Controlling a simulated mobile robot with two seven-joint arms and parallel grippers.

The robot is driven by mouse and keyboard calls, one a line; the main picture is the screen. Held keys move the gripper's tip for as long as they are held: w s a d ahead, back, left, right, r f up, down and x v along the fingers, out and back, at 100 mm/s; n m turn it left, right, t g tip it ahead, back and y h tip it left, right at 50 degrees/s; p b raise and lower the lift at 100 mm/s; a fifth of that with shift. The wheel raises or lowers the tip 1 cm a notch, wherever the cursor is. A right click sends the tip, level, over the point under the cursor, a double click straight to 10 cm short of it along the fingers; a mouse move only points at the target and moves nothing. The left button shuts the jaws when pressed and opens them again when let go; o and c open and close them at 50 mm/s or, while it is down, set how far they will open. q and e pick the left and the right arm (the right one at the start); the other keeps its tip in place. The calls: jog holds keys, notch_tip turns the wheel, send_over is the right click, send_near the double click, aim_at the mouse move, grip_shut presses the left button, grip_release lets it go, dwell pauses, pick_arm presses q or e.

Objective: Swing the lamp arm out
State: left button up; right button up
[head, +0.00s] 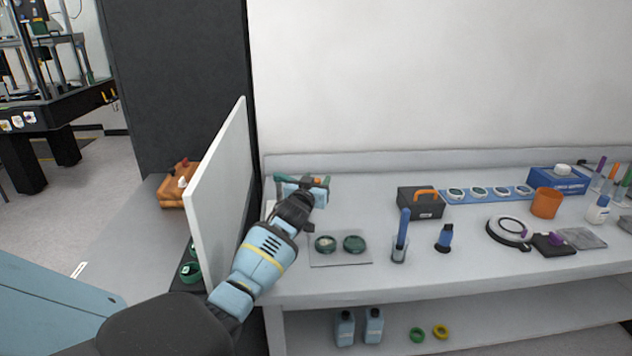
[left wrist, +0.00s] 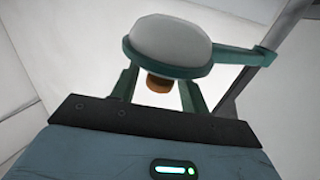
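The lamp shows in the left wrist view as a white dome (left wrist: 170,42) in a green ring, with a green lamp arm (left wrist: 240,53) running right to a grey post. An orange knob (left wrist: 158,83) hangs under the dome. My left gripper (left wrist: 158,92) has its fingers apart, one on each side of the knob, with gaps visible; I see no firm contact. In the head view my left gripper (head: 305,187) is at the back left of the bench, partly hiding the lamp. My right gripper is not in view.
A white upright panel (head: 222,185) stands close left of my left arm. On the bench (head: 450,285) are a tray with two green-rimmed discs (head: 340,245), a blue-handled tool in a holder (head: 400,240), a dark box with an orange handle (head: 420,203) and a white ring (head: 508,230).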

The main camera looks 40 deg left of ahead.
pick_arm(q)
jog(key=v, duration=0.8)
jog(key=shift+p, duration=0.45)
